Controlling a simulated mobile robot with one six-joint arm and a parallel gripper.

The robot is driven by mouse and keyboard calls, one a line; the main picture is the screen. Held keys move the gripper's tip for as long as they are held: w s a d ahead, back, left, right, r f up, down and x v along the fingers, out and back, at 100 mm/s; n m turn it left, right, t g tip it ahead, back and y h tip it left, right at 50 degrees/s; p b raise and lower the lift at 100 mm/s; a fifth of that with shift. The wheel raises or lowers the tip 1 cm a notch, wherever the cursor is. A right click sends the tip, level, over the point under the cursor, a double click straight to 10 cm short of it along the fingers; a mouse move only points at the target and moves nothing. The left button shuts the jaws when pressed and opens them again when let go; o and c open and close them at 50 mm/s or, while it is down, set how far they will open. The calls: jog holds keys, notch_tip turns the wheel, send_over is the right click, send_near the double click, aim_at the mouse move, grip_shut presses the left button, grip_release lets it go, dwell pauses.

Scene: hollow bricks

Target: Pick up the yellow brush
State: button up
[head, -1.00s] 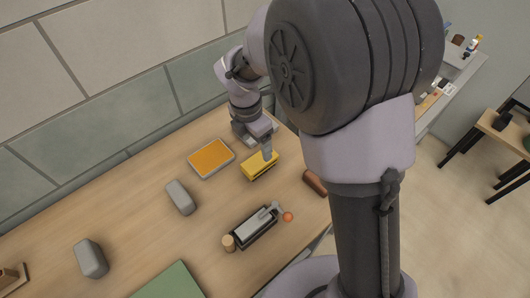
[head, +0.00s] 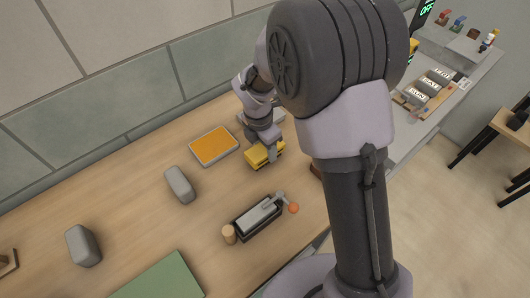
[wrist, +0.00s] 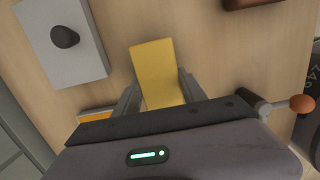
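The yellow brush (head: 262,155) lies on the wooden table beneath my gripper (head: 272,156). In the wrist view the brush (wrist: 155,68) runs up between the fingers of my gripper (wrist: 160,78). One finger is on each side of its long edges, close against them. I cannot tell whether the fingers press on it or a thin gap remains. The near end of the brush is hidden by the gripper body.
An orange-topped tray (head: 214,146) lies left of the brush. A black-and-grey device with an orange-knobbed lever (head: 293,208) stands in front. A grey block with a dark knob (wrist: 65,38) is near the gripper. Grey blocks (head: 180,184) and a green mat (head: 165,280) lie further left.

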aim_at(264, 148)
jog(key=c, duration=0.8)
jog(key=shift+r, duration=0.25)
notch_tip(264, 148, up, 4)
jog(key=p, duration=0.2)
jog(key=shift+a+f+p, duration=0.1)
jog(key=shift+p, duration=0.25)
jog(key=s+a, duration=0.3)
jog(key=s, duration=0.1)
jog(key=s+a+p, duration=0.1)
jog(key=s+a, duration=0.2)
jog(key=a, duration=0.1)
jog(key=s+a+p, duration=0.1)
jog(key=s+a, duration=0.3)
jog(key=shift+s+r, duration=0.3)
jog(key=shift+r, duration=0.05)
jog(key=shift+d, duration=0.1)
jog(key=o, duration=0.8)
jog(key=shift+c, duration=0.2)
jog(key=c, duration=0.5)
